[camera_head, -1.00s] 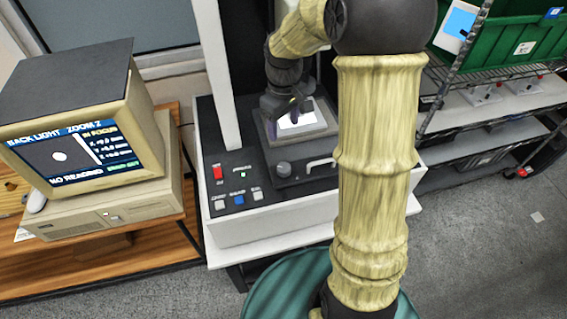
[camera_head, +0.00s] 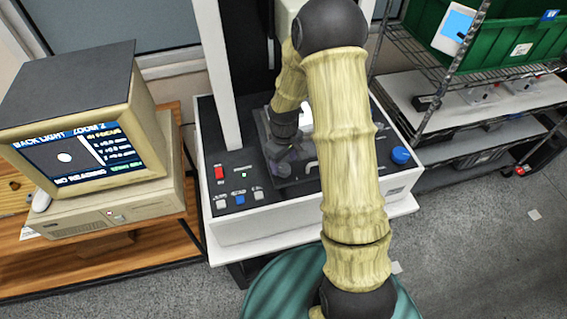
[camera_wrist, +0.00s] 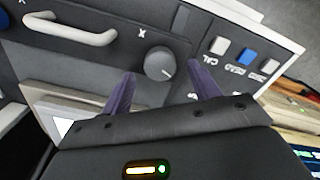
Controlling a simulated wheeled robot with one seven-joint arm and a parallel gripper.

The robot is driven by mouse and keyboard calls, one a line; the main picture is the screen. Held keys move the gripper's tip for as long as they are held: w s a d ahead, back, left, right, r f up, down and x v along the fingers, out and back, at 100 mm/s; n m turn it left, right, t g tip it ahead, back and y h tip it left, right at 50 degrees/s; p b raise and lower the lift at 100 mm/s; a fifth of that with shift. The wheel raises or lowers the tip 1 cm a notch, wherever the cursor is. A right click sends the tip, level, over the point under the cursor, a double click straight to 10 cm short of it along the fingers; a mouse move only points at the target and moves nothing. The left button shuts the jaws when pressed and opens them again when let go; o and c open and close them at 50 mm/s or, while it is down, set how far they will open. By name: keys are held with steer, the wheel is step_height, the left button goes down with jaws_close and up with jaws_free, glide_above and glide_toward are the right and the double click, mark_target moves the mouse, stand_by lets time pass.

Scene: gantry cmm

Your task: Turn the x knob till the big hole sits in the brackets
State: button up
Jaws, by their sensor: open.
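The x knob (camera_wrist: 160,66) is a grey round dial with a pale pointer line, on the dark front panel below the letter X in the wrist view. My gripper (camera_wrist: 162,82) is open, its two purple fingertips on either side of the knob; I cannot tell whether they touch it. In the head view my gripper (camera_head: 287,163) is low over the panel and hides the knob. The monitor (camera_head: 75,155) shows one white spot on a dark field, left of its text, with "NO READING" below. I make out no brackets on the screen.
A pale bar handle (camera_wrist: 70,30) is beside the knob. Several push buttons (camera_head: 240,198) and a red switch (camera_head: 219,173) are on the panel's left. A blue knob (camera_head: 400,155) stands at its right end. A wire rack with a green bin (camera_head: 495,35) is at the right.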

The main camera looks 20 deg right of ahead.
mark_target(284, 170)
steer(key=shift+f, duration=1.3)
steer(key=c, duration=1)
steer(key=shift+w+m, duration=0.1)
steer(key=shift+m, duration=0.2)
